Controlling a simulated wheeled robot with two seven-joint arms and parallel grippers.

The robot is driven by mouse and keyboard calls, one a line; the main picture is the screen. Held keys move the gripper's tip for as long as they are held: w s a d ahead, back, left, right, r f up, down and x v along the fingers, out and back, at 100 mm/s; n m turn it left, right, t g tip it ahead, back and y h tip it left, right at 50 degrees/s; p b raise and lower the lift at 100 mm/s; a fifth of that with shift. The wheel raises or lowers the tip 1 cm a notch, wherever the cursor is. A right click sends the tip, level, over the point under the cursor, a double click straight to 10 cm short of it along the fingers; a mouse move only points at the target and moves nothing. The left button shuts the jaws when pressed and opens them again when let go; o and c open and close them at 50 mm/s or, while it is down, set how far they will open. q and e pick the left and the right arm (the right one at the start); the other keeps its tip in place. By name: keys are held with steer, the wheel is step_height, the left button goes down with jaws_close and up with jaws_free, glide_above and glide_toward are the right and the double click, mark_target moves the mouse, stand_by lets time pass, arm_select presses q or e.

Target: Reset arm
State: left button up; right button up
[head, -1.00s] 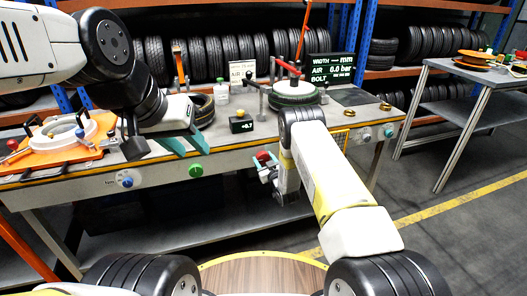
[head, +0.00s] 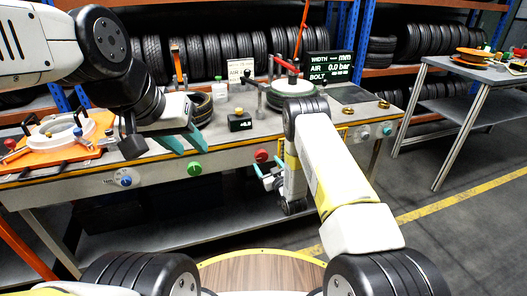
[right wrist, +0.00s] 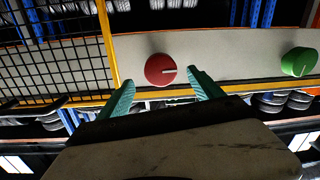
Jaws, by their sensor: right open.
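My left gripper (head: 190,145) hangs over the front part of the workbench (head: 235,160), its teal fingers apart with nothing between them. A tyre (head: 201,108) lies on the bench just behind it, partly hidden. My right gripper (head: 268,179) is low at the bench's front edge, below a red knob (head: 262,156). In the right wrist view the red knob (right wrist: 160,69) appears between the tips of the open, empty teal fingers (right wrist: 163,88). I cannot tell whether they touch it.
A green knob (head: 194,168) and a blue knob (head: 124,181) are on the bench front. An orange tray (head: 50,152) with a white ring is at left.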

steer(key=shift+v, duration=0.9)
steer(key=w+d+r+m+h, duration=0.1)
steer(key=w+d+r+h, duration=0.2)
steer(key=r, duration=0.6)
steer(key=s+d+r+m+g+h, duration=0.1)
steer(key=s+d+r+g, duration=0.15)
steer(key=r, duration=0.75)
steer(key=s+d+r+m+g, duration=0.2)
steer(key=s+d+r, duration=0.15)
steer(key=r, duration=0.65)
steer(key=s+d+r+g, duration=0.1)
steer(key=s+r, duration=0.3)
steer(key=s, duration=0.4)
steer(key=s+d+r+g, duration=0.1)
steer(key=s+r, duration=0.2)
steer(key=s, duration=0.4)
steer(key=s+r+m+g, duration=0.1)
steer(key=s+g, duration=0.2)
steer(key=s, duration=1.9)
steer(key=shift+s+d+r+g, duration=0.15)
steer(key=shift+r+g, duration=0.05)
steer(key=shift+g, duration=0.15)
steer(key=shift+c, duration=0.2)
